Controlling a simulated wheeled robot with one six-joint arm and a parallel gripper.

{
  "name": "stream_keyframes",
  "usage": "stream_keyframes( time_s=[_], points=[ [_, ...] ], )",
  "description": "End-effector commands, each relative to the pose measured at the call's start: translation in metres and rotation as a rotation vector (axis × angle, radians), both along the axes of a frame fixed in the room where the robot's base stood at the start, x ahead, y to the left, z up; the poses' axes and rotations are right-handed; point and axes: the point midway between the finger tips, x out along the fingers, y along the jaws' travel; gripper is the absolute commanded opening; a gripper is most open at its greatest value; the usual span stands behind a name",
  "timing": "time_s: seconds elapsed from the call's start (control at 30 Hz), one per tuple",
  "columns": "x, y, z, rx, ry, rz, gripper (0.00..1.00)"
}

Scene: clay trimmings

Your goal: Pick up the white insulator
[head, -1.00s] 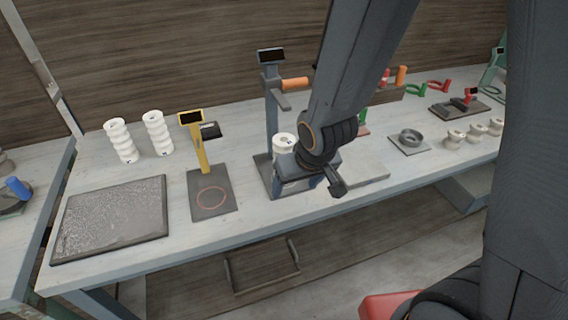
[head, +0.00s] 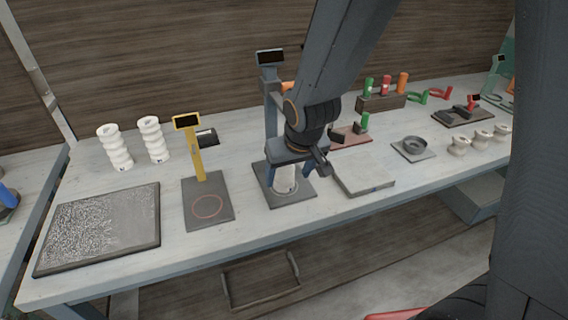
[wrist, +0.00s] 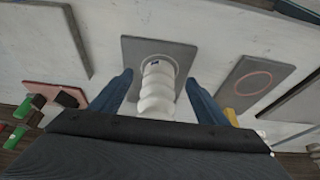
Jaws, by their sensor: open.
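A white ribbed insulator (head: 286,180) stands on a dark square plate (head: 299,194) in front of a grey stand (head: 271,98). My gripper (head: 287,184) is above it and pointing down, with its blue fingers on either side. In the wrist view, the insulator (wrist: 157,90) lies between the two open fingers, with a gap on both sides. Its upper part is partly hidden by my gripper in the head view. Two more white ribbed insulators, one (head: 115,147) and another (head: 154,139), stand upright at the back left of the bench.
A yellow stand (head: 195,150) with a red-circled plate (head: 207,205) is to the left, near a dark textured tray (head: 156,238). A flat grey slab (head: 364,180) lies close on the right. Small white pieces (head: 460,146) and a grey ring (head: 415,143) are farther right.

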Motion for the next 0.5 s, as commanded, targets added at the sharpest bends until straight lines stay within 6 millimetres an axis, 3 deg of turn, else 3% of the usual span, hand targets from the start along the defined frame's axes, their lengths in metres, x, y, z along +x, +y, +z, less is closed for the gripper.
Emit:
stream_keyframes(
  time_s=[0.2, 0.5],
  points=[
    [0.034, 0.010, 0.000, -0.001, 0.002, 0.000, 0.68],
    [0.036, 0.010, -0.012, 0.000, 0.001, 0.000, 0.68]
  ],
)
